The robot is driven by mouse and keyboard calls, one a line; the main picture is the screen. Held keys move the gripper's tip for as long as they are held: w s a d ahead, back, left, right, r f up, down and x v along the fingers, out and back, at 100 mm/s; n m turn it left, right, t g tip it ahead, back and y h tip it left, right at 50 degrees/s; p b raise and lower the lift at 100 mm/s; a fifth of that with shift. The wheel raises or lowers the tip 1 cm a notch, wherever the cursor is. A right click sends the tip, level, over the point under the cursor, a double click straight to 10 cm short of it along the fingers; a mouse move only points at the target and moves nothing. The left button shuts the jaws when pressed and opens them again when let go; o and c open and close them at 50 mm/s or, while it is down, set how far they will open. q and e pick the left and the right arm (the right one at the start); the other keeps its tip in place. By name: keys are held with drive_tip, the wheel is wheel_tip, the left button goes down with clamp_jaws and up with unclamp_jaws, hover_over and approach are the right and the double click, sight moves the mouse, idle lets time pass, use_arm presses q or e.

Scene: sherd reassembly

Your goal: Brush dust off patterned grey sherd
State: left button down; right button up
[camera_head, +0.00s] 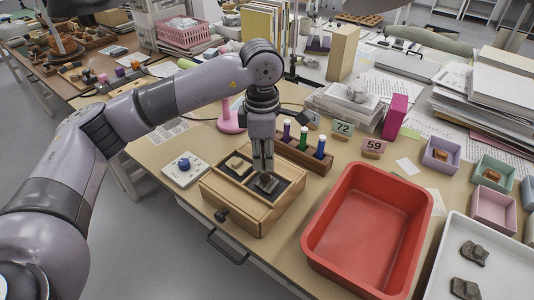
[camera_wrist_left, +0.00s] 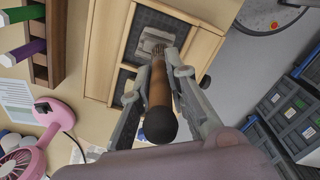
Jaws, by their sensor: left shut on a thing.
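My left gripper (camera_head: 263,160) points down over the wooden box (camera_head: 238,213). In the left wrist view, my left gripper (camera_wrist_left: 158,86) is shut on a brush (camera_wrist_left: 160,95) with a brown handle and a dark rounded end. The brush's far end reaches the patterned grey sherd (camera_wrist_left: 155,41); whether it touches is hard to tell. The patterned grey sherd (camera_head: 267,185) lies in the box's right dark-lined compartment, partly hidden by the gripper. A pale tan sherd (camera_head: 237,166) lies in the left compartment. My right gripper is not in view.
A rack (camera_head: 313,158) with colored tubes stands just behind the box. A red tub (camera_head: 368,225) and a white tray (camera_head: 490,245) with dark sherds are to the right. A white device with a blue knob (camera_head: 184,166) sits left. A pink fan (camera_head: 231,118) stands behind.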

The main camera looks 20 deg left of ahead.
use_arm(q)
drive_tip(key=shift+w+d+f, duration=0.1)
drive_tip(key=shift+w+d, duration=0.2)
drive_tip(key=shift+w, duration=0.55)
drive_tip(key=shift+s+a, duration=0.3)
drive_tip(key=shift+s, duration=0.55)
drive_tip(key=shift+w+d+b, duration=0.3)
drive_tip(key=shift+w, duration=0.6)
drive_tip(key=shift+s+a, duration=0.25)
drive_tip(key=shift+s, duration=0.65)
drive_tip(key=shift+w+d, duration=0.25)
drive_tip(key=shift+w, duration=0.65)
